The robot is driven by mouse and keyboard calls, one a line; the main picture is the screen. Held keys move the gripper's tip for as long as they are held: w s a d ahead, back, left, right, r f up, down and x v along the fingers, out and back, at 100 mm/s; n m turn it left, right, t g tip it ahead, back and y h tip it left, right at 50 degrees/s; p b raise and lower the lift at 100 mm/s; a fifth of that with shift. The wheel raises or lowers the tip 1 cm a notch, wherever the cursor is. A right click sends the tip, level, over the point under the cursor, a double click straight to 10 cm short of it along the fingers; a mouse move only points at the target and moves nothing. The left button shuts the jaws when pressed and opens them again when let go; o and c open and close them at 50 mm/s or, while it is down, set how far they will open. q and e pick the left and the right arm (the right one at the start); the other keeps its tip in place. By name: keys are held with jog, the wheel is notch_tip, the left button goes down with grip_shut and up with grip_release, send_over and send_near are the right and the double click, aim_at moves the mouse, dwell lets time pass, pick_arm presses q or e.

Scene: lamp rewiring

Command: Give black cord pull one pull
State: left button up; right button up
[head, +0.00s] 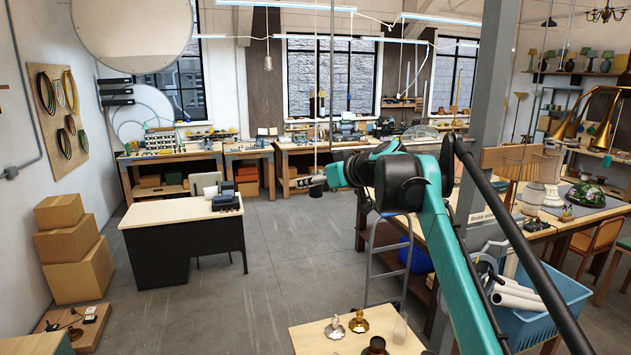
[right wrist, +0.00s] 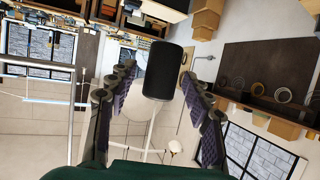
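The black cord pull (right wrist: 163,70) is a dark rounded cylinder in the right wrist view. It stands between the two fingers of my right gripper (right wrist: 157,80), closer to the finger on the right. The fingers are spread, with visible gaps to the pull. In the head view my right arm reaches in from the lower right, and the right gripper (head: 308,181) is at the lower end of a thin hanging cord (head: 315,125). The dark pull (head: 316,191) shows small there, partly hidden by the fingers. My left gripper is not in view.
A large pale disc (head: 132,30) is at the upper left. A stepladder (head: 390,260) stands below my arm.

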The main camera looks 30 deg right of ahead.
jog(key=a+v, duration=0.1)
jog(key=v, duration=1.1)
jog(key=s+a+f+g+b, duration=0.1)
jog(key=a+f+b, duration=0.4)
jog(key=f, duration=0.7)
jog(key=s+a+f+g+y+b, duration=0.15)
jog(key=a+f+b, duration=0.35)
jog(key=f, duration=0.6)
jog(key=s+a+f+g+h+b, duration=0.1)
jog(key=a+f+b, duration=0.35)
jog(key=f, duration=0.75)
jog(key=s+a+f+g+b, duration=0.1)
jog(key=s+f+b, duration=0.3)
jog(key=f, duration=0.9)
jog(key=s+a+f+h+b, duration=0.1)
jog(key=s+a+f+b, duration=0.3)
jog(key=f, duration=0.9)
jog(key=s+a+f+m+g+b, duration=0.1)
jog(key=s+f+b, duration=0.4)
jog(key=f, duration=0.8)
jog(key=a+b, duration=0.1)
jog(key=b, duration=0.2)
jog(key=shift+a+f+g+h, duration=0.25)
jog(key=shift+a+g+h, duration=0.05)
jog(key=shift+g+h, duration=0.05)
jog(key=shift+s, duration=0.1)
